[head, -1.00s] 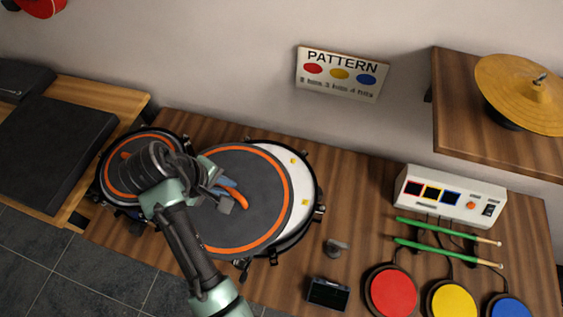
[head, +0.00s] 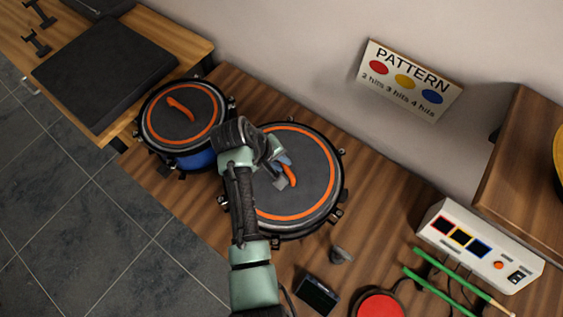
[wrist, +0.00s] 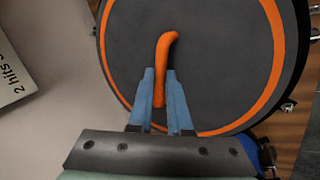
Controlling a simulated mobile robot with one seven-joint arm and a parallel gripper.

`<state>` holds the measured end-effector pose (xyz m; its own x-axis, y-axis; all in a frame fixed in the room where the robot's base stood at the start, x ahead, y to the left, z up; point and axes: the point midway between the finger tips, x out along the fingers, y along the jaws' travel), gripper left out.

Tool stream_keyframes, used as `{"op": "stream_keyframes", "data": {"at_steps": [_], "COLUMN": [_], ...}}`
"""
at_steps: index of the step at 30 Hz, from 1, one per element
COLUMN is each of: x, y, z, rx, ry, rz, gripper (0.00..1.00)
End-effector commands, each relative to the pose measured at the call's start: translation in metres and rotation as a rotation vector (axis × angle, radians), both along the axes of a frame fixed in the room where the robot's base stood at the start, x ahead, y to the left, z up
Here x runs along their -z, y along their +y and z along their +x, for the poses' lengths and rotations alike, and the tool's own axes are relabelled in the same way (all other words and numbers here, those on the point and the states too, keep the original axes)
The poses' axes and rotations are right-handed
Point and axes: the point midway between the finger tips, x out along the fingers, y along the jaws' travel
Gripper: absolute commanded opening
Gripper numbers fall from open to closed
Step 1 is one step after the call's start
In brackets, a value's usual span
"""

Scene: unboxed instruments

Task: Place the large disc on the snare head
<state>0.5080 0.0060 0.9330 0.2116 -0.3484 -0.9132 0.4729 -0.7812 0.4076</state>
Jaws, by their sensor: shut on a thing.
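The large disc (head: 306,193) is dark grey with an orange ring and an orange handle. It lies over the snare drum (head: 341,190) and covers nearly all of its head; I cannot tell whether it touches the head all round. My gripper (head: 286,174) is over the disc's middle, shut on the orange handle. In the wrist view, the blue fingers of my gripper (wrist: 166,82) stand on both sides of the handle (wrist: 166,47), and the disc (wrist: 215,60) fills most of the picture.
A smaller drum (head: 190,160) on the left carries a small disc (head: 162,118) with an orange handle. A black pad (head: 105,65) lies farther left. A grey knob (head: 340,254), a dark small box (head: 317,295) and a white control box (head: 475,246) stand to the right.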

Motion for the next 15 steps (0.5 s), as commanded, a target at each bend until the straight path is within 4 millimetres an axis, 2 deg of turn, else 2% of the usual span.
{"op": "stream_keyframes", "data": {"at_steps": [4, 15], "x": [0.013, 0.018], "y": [0.000, 0.000], "z": [0.001, 0.001], "rx": [0.001, 0.001], "ry": [-0.002, -0.004], "rz": [0.000, 0.000], "gripper": [0.00, 0.00]}}
